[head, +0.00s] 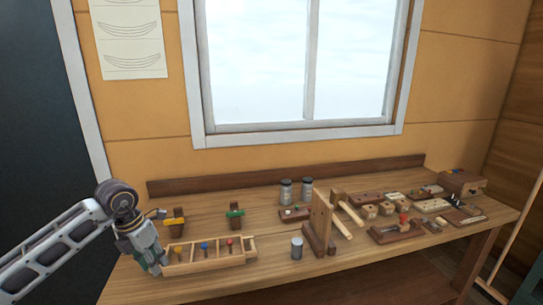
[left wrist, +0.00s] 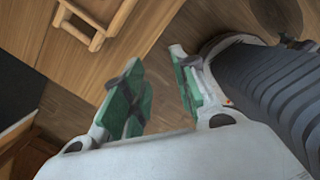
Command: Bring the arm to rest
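My left arm comes in from the left in the head view, and its gripper (head: 152,262) hangs at the left front of the workbench, beside the end of a wooden tray (head: 207,266). In the left wrist view the two green-padded fingers (left wrist: 160,92) stand apart with nothing between them, and floor shows behind the gap. The tray's wooden handle end shows at the top left of the wrist view (left wrist: 97,40). My right gripper is in neither view.
The workbench (head: 270,225) holds a yellow-topped clamp (head: 174,222), a green one (head: 235,214), two grey jars (head: 295,190), a grey canister (head: 297,248) and an upright wooden board (head: 319,225). Several wooden blocks crowd the right side. A window is behind.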

